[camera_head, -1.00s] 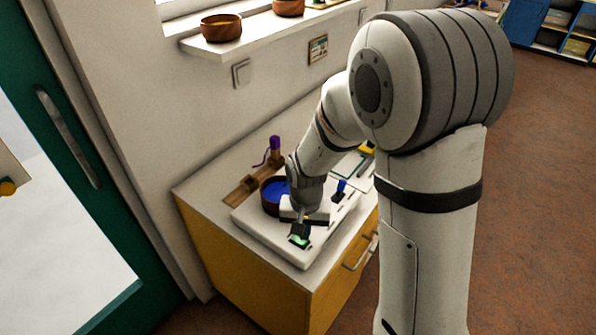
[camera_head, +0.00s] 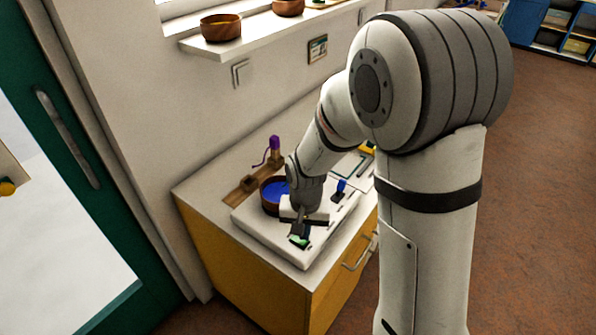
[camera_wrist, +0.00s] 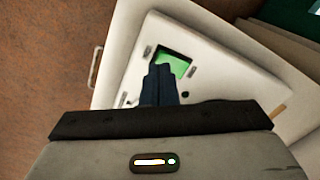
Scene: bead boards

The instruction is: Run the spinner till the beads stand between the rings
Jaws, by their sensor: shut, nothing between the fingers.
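The spinner bowl (camera_head: 267,203) is dark brown and stands on a white board (camera_head: 262,238). Blue beads (camera_head: 274,190) show inside it; my arm hides its right side, and I cannot make out any rings or the exact bead level. A green switch (camera_head: 299,242) sits in the board's near corner and also shows in the wrist view (camera_wrist: 177,63) in a dark-edged recess. My gripper (camera_wrist: 160,70) is shut and empty, its fingertips at the green switch's edge. I cannot tell whether they touch it.
A blue-topped lever (camera_head: 341,186) stands on the board, right of my wrist. A wooden stand with a purple spool (camera_head: 275,143) is behind the bowl. The board lies on a yellow cabinet (camera_head: 240,268). A shelf with wooden bowls (camera_head: 221,28) hangs above.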

